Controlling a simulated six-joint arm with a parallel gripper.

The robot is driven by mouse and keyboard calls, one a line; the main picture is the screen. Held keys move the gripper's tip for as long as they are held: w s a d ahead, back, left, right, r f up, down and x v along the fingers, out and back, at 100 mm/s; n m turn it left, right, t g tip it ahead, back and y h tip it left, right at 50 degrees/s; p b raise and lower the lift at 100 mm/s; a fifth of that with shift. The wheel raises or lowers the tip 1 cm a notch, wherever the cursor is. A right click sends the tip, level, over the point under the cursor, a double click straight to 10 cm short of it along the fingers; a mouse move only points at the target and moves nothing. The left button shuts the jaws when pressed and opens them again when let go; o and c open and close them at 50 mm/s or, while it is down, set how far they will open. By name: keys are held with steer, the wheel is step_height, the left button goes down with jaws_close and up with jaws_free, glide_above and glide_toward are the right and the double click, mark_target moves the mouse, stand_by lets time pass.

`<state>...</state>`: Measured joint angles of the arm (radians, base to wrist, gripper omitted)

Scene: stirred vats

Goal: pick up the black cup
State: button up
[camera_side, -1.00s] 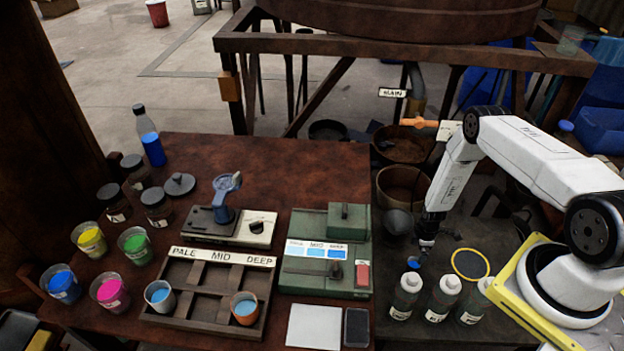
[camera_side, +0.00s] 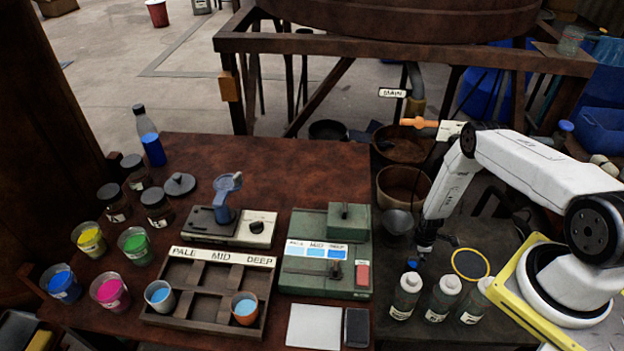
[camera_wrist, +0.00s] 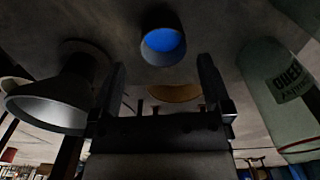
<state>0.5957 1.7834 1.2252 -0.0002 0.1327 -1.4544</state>
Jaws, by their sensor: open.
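The black cup (camera_side: 412,265), small and dark with blue inside, stands on the dark side table behind the left bottle. In the wrist view the black cup (camera_wrist: 162,58) shows beyond my fingertips, its blue inside facing the camera. My gripper (camera_side: 421,253) points down close to the cup, slightly to its upper right in the side view. In the wrist view my gripper (camera_wrist: 162,75) is open, with its two fingers apart and nothing between them. The cup lies roughly in line with the gap. The side view does not clearly show whether a finger touches it.
Several labelled bottles (camera_side: 441,299) stand just in front; one bottle (camera_wrist: 283,90) is close at right in the wrist view. A grey flared vessel (camera_wrist: 50,105) is close at left. A green box (camera_side: 325,270) stands left.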

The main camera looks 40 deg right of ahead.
mark_target(415, 262)
steer(key=shift+s+a+f, duration=0.1)
steer(key=shift+f, duration=0.7)
steer(key=shift+s+a+f, duration=0.1)
steer(key=shift+f, duration=0.7)
steer(key=shift+w+f, duration=0.1)
steer(key=shift+f, duration=0.85)
steer(key=c, duration=1.2)
steer(key=shift+r, duration=0.25)
step_height(415, 262, up, 10)
steer(key=shift+f, duration=0.2)
